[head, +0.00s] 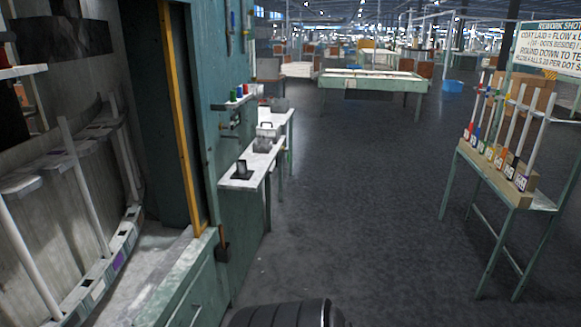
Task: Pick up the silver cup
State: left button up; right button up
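I cannot pick out the silver cup with certainty. A small wall shelf (232,104) at the left centre carries a few tiny coloured items: a green one (233,96), a red one (239,91) and a blue one (245,89). A pale grey shape (254,90) shows just right of them, too small to identify. Neither of my grippers is in view. A dark ribbed rounded part at the bottom edge looks like my own body.
Narrow white-topped benches (238,178) with dark grey blocks stand along the green wall. A rack table (528,197) with upright tubes and a sign stands right. A green table (372,84) and blue tub (453,86) are farther back. The dark floor (350,190) between is clear.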

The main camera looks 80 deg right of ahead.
aim_at(241, 166)
jog(key=l+z, duration=0.1)
jog(key=z, duration=2.3)
